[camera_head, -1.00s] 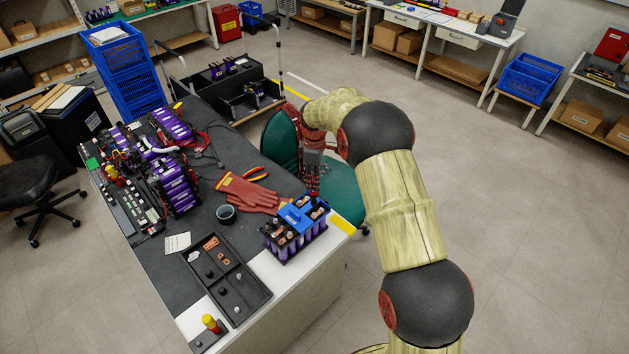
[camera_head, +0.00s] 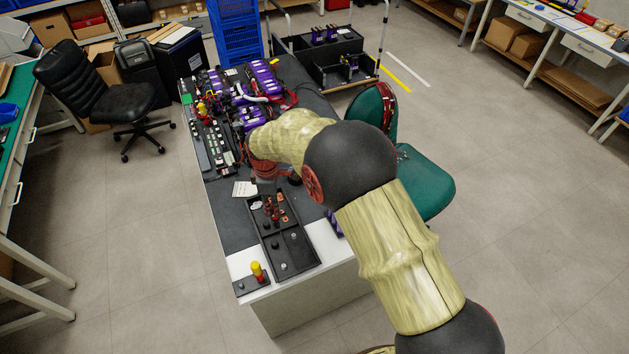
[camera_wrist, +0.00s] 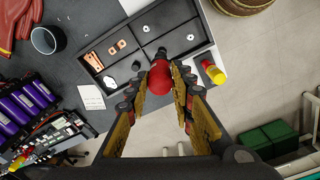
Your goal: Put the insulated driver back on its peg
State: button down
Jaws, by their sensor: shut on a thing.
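My gripper (camera_wrist: 172,85) is shut on a red, round-ended handle (camera_wrist: 160,77), which looks like the insulated driver, with a dark part beyond it. The driver's lower end is hidden or merges with the tray behind it. A small black stand (camera_head: 245,287) at the near bench corner bears an upright yellow-and-red piece (camera_head: 258,270); this piece also shows in the wrist view (camera_wrist: 216,76), right of the gripper. I cannot make out an empty peg.
The black compartment tray (camera_head: 300,258) holds copper pieces and small dark and metal parts. A white note (camera_head: 244,189) lies beside it. Purple battery modules (camera_head: 262,78) fill the far bench. A green chair (camera_head: 425,185) stands to the right.

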jog(key=s+a+f+m+b, duration=0.1)
jog(key=s+a+f, duration=0.2)
jog(key=s+a, duration=0.45)
jog(key=s+a+f+m, duration=0.1)
jog(key=s+a+f, duration=0.3)
jog(key=s, duration=0.7)
jog(key=shift+w+f+m+b, duration=0.2)
jog(key=shift+f+m+b, duration=0.4)
jog(key=shift+f+m, duration=0.55)
jog(key=shift+w+f+m+b, duration=0.2)
jog(key=shift+f+m+b, duration=0.5)
jog(key=shift+f, duration=0.65)
jog(key=shift+d+f, duration=0.1)
jog(key=shift+f+b, duration=0.45)
jog(key=shift+f, duration=0.6)
jog(key=c, duration=1.6)
grip_release()
